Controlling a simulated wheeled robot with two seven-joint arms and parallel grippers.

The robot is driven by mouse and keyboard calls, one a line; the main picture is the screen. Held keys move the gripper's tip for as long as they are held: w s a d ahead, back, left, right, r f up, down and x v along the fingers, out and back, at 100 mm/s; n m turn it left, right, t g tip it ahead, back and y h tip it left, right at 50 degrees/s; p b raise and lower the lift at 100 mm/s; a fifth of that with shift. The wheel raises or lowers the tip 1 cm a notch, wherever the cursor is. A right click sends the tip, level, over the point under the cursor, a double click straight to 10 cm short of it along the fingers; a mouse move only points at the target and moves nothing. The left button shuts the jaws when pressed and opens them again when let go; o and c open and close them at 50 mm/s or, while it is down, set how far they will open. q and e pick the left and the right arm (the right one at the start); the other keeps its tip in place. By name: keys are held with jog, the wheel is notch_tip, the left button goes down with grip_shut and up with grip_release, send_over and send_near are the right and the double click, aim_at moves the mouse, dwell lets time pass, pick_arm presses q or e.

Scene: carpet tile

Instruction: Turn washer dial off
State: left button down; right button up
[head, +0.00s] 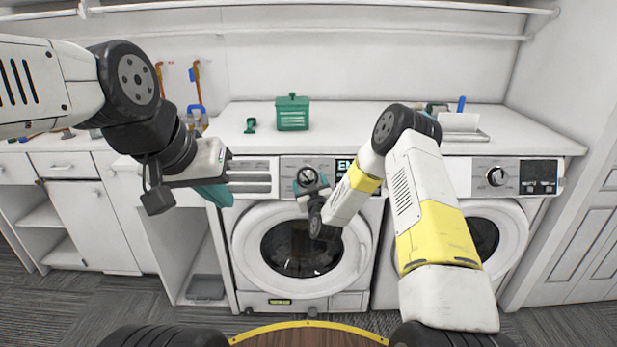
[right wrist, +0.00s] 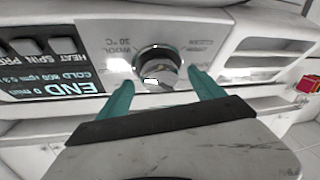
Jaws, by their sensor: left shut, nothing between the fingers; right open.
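The left washer (head: 240,225) has a round silver dial (head: 306,176) on its control panel. The dial also shows in the right wrist view (right wrist: 160,69), where the picture is upside down. My right gripper (head: 312,187) is open in front of this dial. In the right wrist view its teal fingers (right wrist: 163,88) stand one on each side of the dial, with gaps showing between them and it. Whether the fingertips touch the panel I cannot tell. My left gripper (head: 220,192) is shut and empty, in front of the washer's upper left corner.
A second washer (head: 520,225) with its own dial (head: 495,176) stands at the right, partly behind my right arm. A green container (head: 292,113) and a small green item (head: 250,125) sit on the white counter (head: 350,115). The display (right wrist: 75,88) beside the dial reads END.

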jog(key=shift+w+a, duration=0.1)
jog(key=shift+w, duration=0.5)
jog(key=shift+c, duration=0.3)
jog(key=c, duration=1.3)
